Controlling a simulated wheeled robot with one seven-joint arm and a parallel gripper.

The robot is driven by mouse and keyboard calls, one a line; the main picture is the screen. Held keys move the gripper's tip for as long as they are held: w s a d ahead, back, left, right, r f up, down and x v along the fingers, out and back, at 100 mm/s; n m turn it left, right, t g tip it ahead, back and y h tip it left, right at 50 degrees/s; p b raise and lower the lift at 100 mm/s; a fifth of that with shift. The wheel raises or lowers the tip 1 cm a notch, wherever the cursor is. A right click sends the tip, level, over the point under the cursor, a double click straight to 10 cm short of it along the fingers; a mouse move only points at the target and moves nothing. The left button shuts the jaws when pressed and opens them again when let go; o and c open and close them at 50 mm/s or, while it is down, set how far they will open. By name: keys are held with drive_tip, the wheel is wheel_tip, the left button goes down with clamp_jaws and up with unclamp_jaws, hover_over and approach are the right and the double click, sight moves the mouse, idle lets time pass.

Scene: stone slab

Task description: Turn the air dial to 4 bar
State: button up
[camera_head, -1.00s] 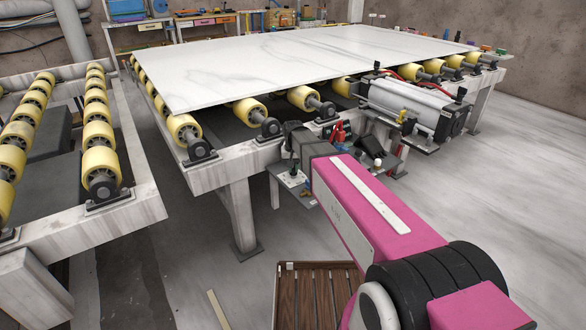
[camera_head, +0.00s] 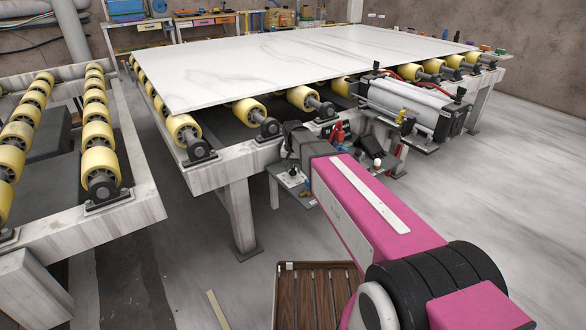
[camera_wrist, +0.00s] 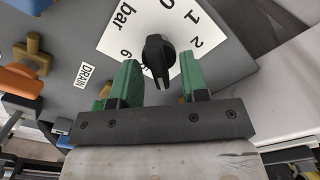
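The air dial (camera_wrist: 157,52) is a black knob on a white scale plate (camera_wrist: 113,38) in the wrist view. The plate shows "bar", 0, 1, 2 and 6; the numbers nearest my gripper are hidden. My gripper (camera_wrist: 159,64) has two green fingers, one on each side of the knob, with gaps between. It is open and holds nothing. In the head view, my gripper hides the dial above a small grey panel (camera_head: 292,183).
A "DRAIN" label (camera_wrist: 86,75), a brass fitting (camera_wrist: 33,52) and an orange handle (camera_wrist: 21,82) lie left of the dial. In the head view, a roller table (camera_head: 213,174) bears a white slab (camera_head: 290,62). A wooden slatted piece (camera_head: 315,295) stands below my arm.

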sight(293, 167)
drive_tip(key=shift+r, duration=0.15)
wheel_tip(293, 167, up, 10)
drive_tip(key=shift+r, duration=0.25)
idle(0.5)
